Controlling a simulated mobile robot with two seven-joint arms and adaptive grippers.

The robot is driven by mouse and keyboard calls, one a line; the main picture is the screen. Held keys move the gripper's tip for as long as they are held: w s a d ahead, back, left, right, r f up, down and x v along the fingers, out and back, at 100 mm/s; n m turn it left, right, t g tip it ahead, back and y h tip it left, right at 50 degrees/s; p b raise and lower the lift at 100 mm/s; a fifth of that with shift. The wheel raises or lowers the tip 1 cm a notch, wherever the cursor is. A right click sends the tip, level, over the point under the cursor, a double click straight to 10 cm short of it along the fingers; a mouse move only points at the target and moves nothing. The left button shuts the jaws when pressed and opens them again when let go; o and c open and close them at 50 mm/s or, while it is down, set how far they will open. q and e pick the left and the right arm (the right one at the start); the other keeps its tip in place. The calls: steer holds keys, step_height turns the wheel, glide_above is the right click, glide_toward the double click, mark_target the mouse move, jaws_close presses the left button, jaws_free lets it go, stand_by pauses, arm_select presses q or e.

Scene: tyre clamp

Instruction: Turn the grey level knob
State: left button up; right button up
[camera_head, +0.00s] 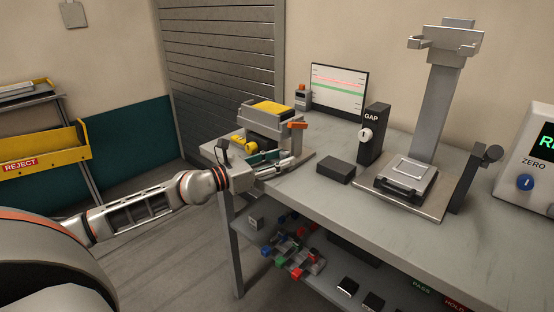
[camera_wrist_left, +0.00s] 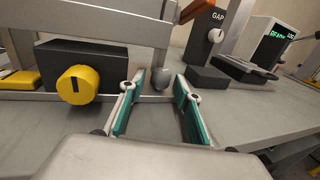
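The grey level knob (camera_wrist_left: 161,78) is a small rounded knob low on the front of the clamp fixture (camera_head: 262,119), right of a yellow knob (camera_wrist_left: 78,85) with a black mark. In the head view my left gripper (camera_head: 282,159) reaches in from the left, low in front of the fixture. In the left wrist view its two green-padded fingers (camera_wrist_left: 159,88) are apart, with the grey knob between their tips; a gap shows on each side and no clear contact. The head view does not clearly show the grey knob behind the gripper. My right gripper is not in view.
An orange handle (camera_head: 297,126) sticks out at the fixture's right, above the fingers. A dark block (camera_head: 336,170) and the GAP post (camera_head: 372,135) stand further right, then a grey stand (camera_head: 432,110). The bench top (camera_head: 330,205) in front is mostly clear.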

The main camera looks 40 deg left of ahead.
mark_target(280, 158)
arm_select(q)
steer(key=shift+a+r, duration=0.15)
steer(key=shift+r, duration=0.05)
steer(key=shift+s, duration=0.15)
steer(key=shift+f+v, duration=0.2)
steer(key=shift+v, duration=2.35)
steer(key=shift+s+a+f, duration=0.1)
steer(key=shift+s+a, duration=0.2)
steer(key=shift+s, duration=0.3)
steer(key=shift+s+a, duration=0.1)
steer(key=shift+s, duration=0.4)
steer(key=shift+s, duration=0.1)
